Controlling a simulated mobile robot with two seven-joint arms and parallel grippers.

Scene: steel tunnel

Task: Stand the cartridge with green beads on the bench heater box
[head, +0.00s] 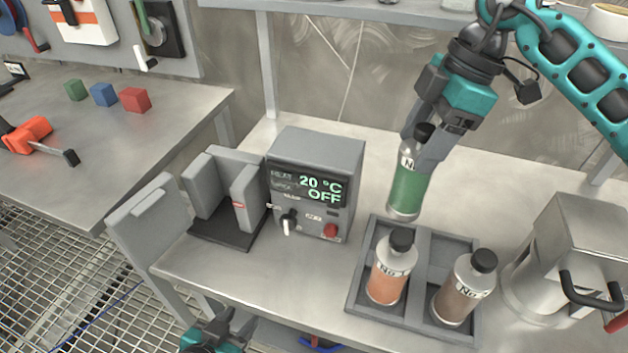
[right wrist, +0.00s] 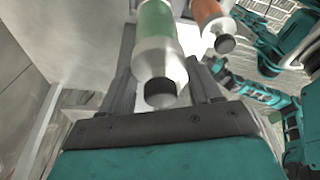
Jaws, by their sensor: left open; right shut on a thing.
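The cartridge with green beads (head: 408,188) has a clear body, white label and black cap. My right gripper (head: 424,145) is shut on its upper part and holds it nearly upright, slightly tilted, above the back of the rack. It also shows between the fingers in the right wrist view (right wrist: 156,45). The bench heater box (head: 318,160) is a grey box left of the held cartridge. Its display reads 20 °C and OFF, and the visible part of its top is bare. My left gripper (head: 212,338) is open at the bottom edge of the head view, partly cut off, below the bench front.
A grey rack (head: 362,288) holds cartridges with orange (head: 390,268) and brown (head: 462,290) contents. A steel container (head: 565,255) stands at right. A grey slotted fixture (head: 225,185) on a dark base stands left of the heater. A side table at left carries coloured cubes (head: 103,95).

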